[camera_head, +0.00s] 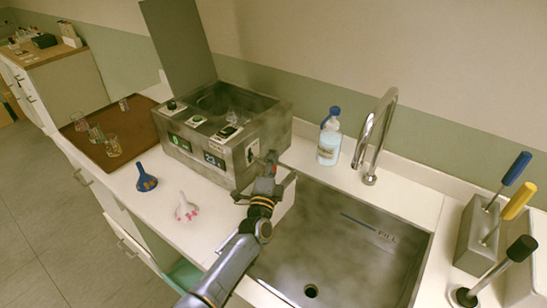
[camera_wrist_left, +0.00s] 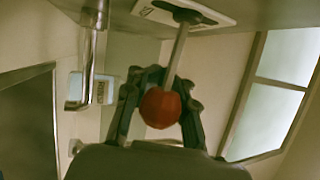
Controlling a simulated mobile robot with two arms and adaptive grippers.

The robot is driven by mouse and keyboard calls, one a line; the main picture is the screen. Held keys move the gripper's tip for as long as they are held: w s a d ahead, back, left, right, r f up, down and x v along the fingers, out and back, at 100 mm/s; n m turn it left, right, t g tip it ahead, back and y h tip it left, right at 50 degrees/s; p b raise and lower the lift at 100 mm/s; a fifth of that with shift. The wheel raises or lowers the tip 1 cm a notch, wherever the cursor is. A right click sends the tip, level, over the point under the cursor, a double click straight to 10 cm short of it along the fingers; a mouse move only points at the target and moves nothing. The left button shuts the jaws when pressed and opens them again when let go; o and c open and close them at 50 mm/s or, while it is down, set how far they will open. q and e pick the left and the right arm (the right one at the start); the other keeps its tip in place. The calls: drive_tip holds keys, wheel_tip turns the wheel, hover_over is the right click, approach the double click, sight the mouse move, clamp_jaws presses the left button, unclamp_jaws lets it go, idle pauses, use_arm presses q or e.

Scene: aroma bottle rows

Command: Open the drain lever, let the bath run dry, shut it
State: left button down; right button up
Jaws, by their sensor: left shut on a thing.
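The bath is a grey metal box (camera_head: 237,158) on the white counter, with its lid (camera_head: 180,45) standing open. Its front carries two displays, and glassware shows dimly inside; I cannot tell the water level. The drain lever (camera_wrist_left: 177,55) comes out of a white plate (camera_wrist_left: 190,13) on the bath's side and ends in a red ball knob (camera_wrist_left: 160,108). My left gripper (camera_head: 267,168) is at the bath's right side, its fingers closed around the lever by the knob, as the left wrist view (camera_wrist_left: 165,90) shows. The gripper mostly hides the lever in the head view. My right gripper is out of view.
The metal sink (camera_head: 345,250) with its tap (camera_head: 372,135) lies right of the bath. A blue-capped bottle (camera_head: 329,138) stands behind. A brown tray (camera_head: 115,135) holds glasses; handled tools stand far right.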

use_arm(q)
drive_tip(key=c, duration=1.2)
unclamp_jaws()
drive_tip(key=shift+v, duration=3.8)
drive_tip(key=shift+a+f, duration=0.1)
